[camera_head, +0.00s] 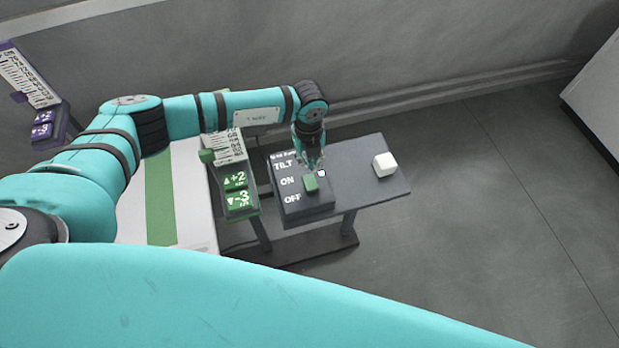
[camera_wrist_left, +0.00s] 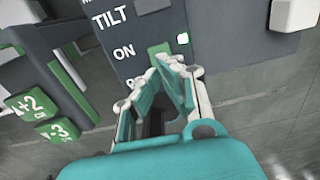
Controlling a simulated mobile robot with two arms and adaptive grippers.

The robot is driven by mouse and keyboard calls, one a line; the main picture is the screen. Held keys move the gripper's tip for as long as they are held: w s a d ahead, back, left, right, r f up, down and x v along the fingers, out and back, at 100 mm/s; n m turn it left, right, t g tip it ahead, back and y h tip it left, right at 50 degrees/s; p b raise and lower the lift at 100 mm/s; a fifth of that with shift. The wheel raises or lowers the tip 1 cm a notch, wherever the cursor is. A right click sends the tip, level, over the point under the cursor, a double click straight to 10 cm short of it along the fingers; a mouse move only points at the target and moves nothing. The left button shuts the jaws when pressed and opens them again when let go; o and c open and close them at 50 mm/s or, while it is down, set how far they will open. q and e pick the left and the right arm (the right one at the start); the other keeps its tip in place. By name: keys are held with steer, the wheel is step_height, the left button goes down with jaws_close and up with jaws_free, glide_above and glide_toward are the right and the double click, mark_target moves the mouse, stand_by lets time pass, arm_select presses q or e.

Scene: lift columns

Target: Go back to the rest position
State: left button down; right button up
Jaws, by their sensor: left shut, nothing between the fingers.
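My left gripper (camera_head: 309,166) is shut and empty, above the dark switch box (camera_head: 292,209) marked TILT, ON and OFF. In the left wrist view my left gripper (camera_wrist_left: 176,68) is in front of a green switch (camera_wrist_left: 160,50) and hides part of the OFF label. The green switch (camera_head: 311,183) also shows in the head view, just below the fingertips; whether they touch it I cannot tell. A small lit square (camera_wrist_left: 183,38) is beside the switch. My right gripper is not in view.
The box sits on a small grey table (camera_head: 350,187) with a white cube (camera_head: 385,165) at its right. A green panel marked +2 and -3 (camera_head: 236,190) stands left of it, and a purple panel (camera_head: 42,128) stands at far left. Open floor (camera_head: 480,200) lies to the right.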

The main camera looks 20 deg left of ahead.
arm_select(q)
steer(key=shift+r, duration=0.35)
steer(key=shift+f, duration=0.1)
